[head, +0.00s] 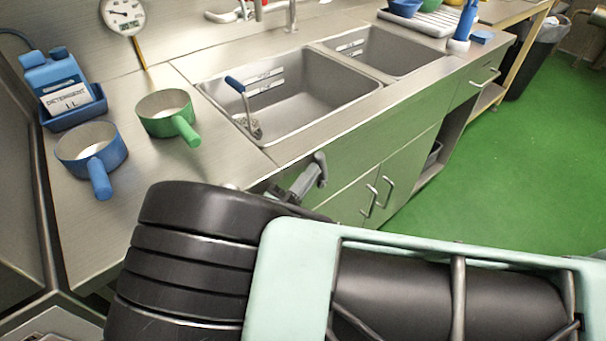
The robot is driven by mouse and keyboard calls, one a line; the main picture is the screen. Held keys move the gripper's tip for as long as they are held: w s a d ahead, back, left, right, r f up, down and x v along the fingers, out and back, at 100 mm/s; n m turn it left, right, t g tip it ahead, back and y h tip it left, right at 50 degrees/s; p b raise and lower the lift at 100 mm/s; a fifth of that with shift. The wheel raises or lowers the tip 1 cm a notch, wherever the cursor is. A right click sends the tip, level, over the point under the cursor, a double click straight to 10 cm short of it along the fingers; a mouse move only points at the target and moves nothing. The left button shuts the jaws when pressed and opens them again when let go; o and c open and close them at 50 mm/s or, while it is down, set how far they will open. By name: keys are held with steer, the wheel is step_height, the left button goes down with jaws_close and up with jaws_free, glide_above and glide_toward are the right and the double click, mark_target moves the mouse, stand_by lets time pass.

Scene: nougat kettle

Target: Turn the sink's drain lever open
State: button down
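In the head view, a thin metal rod with a blue grip (235,84) stands tilted in the left sink basin (300,108). It runs down to a round, perforated-looking metal piece (254,127) on the basin floor. This looks like the drain lever, but I cannot be sure. My gripper (316,172) shows as a small grey and dark end just in front of the sink's front panel. It is below and to the right of the rod, well apart from it. My arm hides part of it, so its opening and any grip are unclear.
A green pan (165,109), a blue pan (92,147) and a detergent bottle (55,78) in a blue tray stand on the left counter. The right basin (385,50) looks empty. Cabinet door handles (370,202) stick out below. Green floor (500,170) is clear at right.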

steer(key=shift+w+d+r+p, duration=0.35)
steer(key=shift+d+r+p, duration=0.05)
steer(key=shift+d+p, duration=0.15)
steer(key=shift+s, duration=0.1)
stand_by(0.4)
